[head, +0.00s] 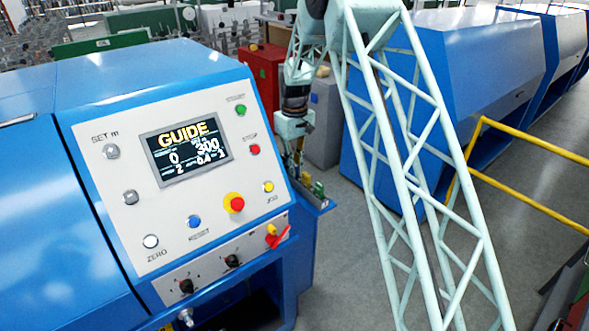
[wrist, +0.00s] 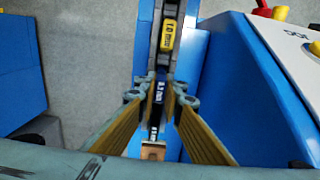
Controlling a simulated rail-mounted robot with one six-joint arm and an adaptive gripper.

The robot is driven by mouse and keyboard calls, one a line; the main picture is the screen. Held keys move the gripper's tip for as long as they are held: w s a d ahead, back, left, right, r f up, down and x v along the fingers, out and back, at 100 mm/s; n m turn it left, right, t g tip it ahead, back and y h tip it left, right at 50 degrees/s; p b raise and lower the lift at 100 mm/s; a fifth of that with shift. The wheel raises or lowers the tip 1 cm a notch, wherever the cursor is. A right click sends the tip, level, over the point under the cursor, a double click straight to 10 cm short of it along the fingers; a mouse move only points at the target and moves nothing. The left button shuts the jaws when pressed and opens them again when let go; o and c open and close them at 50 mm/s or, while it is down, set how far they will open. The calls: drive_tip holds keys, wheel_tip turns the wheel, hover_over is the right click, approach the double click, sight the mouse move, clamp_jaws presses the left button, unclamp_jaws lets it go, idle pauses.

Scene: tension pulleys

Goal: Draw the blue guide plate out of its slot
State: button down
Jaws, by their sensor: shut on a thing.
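The blue guide plate (wrist: 161,87), a narrow dark blue piece with white lettering, is between the two fingertips of my gripper (wrist: 161,97) in the wrist view. My gripper is shut on it, with the tan finger pads on either side. The plate stands in line with the rack (wrist: 194,42), and I cannot tell how deep it sits in its slot. In the head view my gripper (head: 293,165) is low beside the right end of the blue machine, small and partly hidden, and the blue plate cannot be made out there.
A yellow plate (wrist: 168,36) marked 1.0 mm sits farther along the rack. The machine's control panel (head: 180,180) with knobs and buttons stands close on one side. A yellow rail (head: 530,205) and open grey floor (head: 345,260) are to the right.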

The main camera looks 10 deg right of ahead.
drive_tip(key=shift+r+p, duration=0.8)
drive_tip(key=shift+r, duration=1.85)
idle(1.4)
drive_tip(key=shift+r+p, duration=0.6)
drive_tip(key=shift+r, duration=1.25)
